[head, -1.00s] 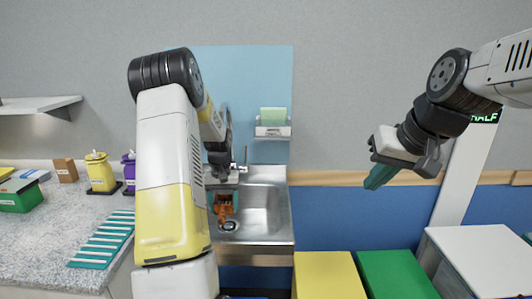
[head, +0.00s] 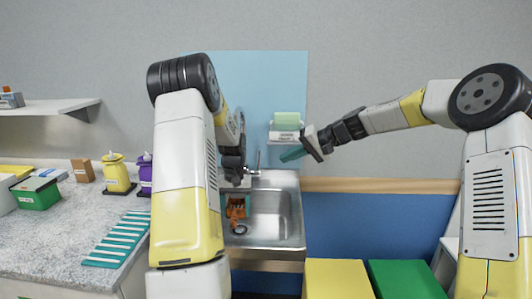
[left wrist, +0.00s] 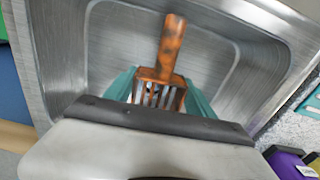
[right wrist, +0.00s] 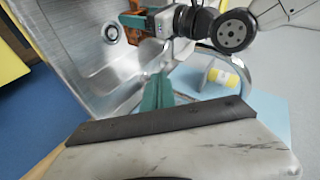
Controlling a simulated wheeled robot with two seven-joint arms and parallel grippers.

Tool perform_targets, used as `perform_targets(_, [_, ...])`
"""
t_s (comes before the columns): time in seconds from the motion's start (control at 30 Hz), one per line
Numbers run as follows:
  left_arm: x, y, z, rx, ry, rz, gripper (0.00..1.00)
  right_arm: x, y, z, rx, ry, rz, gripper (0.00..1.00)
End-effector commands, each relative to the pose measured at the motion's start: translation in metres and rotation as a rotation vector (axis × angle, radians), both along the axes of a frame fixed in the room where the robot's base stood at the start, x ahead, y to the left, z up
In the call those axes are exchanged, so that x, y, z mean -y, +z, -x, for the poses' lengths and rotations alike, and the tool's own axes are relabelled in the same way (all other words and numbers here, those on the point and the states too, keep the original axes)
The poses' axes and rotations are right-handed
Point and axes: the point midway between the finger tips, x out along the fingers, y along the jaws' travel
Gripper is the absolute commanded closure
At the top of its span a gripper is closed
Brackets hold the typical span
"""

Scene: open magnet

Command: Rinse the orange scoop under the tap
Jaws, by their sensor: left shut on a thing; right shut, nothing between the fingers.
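The orange scoop (head: 236,211) is held over the sink basin (head: 272,215), near the drain. In the left wrist view its mottled handle (left wrist: 172,45) and slotted part (left wrist: 158,92) show, with dark patches on the orange. My left gripper (head: 240,199) is shut on the slotted part. The chrome tap (head: 257,162) stands at the back of the sink, right of my left gripper; its curved pipe (right wrist: 244,75) also shows in the right wrist view. No water is visible. My right gripper (head: 291,154) is shut and empty, right of the tap and below the wall caddy.
A counter (head: 55,250) at left carries a ribbed teal mat (head: 117,239), a yellow bottle (head: 116,175), a purple bottle and boxes. A yellow bin (head: 337,280) and a green bin (head: 403,280) stand right of the sink.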

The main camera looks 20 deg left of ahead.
Motion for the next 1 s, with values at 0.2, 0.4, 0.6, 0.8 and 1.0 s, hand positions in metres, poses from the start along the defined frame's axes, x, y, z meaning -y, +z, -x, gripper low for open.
perform_targets(0.2, [0.000, 0.000, 0.000, 0.000, 0.000, 0.000, 0.78, -0.034, -0.033, -0.051, -0.088, -0.041, -0.208, 1.00])
perform_targets(0.4, [0.000, 0.000, 0.000, 0.000, 0.000, 0.000, 0.78, -0.047, -0.066, -0.098, -0.162, -0.120, -0.391, 1.00])
perform_targets(0.6, [0.000, 0.000, 0.000, 0.000, 0.000, 0.000, 0.78, -0.045, -0.090, -0.135, -0.217, -0.210, -0.531, 1.00])
perform_targets(0.8, [0.000, 0.000, 0.000, 0.000, 0.000, 0.000, 0.78, -0.043, -0.075, -0.163, -0.255, -0.283, -0.635, 1.00])
perform_targets(1.0, [0.000, 0.000, 0.000, 0.000, 0.000, 0.000, 0.78, -0.064, -0.074, -0.170, -0.258, -0.288, -0.642, 1.00])
